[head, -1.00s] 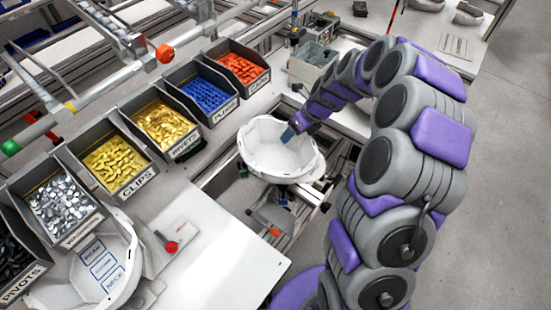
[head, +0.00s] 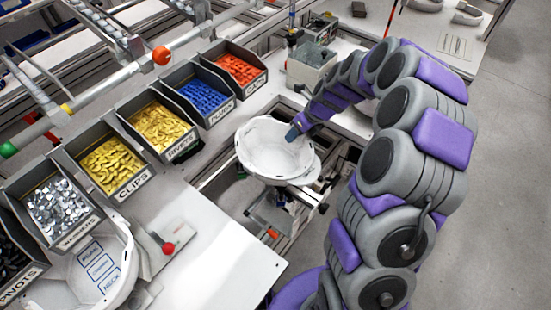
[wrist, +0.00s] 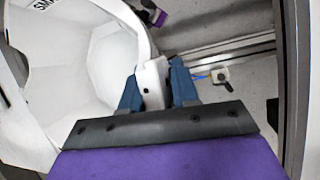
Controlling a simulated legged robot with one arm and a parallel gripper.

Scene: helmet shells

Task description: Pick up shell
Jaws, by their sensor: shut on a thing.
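The white shell (head: 268,150) is an open, bowl-like piece near the middle of the head view, over the gap between the benches. My gripper (head: 293,132) is at its right rim. In the wrist view the shell (wrist: 60,75) fills the left side, with its hollow inside showing. There the two blue fingers of my gripper (wrist: 153,88) are shut on a white part of its rim. The shell's underside is hidden, so I cannot tell whether it touches the stand below it.
Bins of clips (head: 112,165), rivets (head: 160,127), blue plugs (head: 205,97) and red caps (head: 240,69) line the bench on the left. Another white shell (head: 95,275) lies at the lower left. A grey box (head: 310,65) stands behind my gripper. Open floor lies at right.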

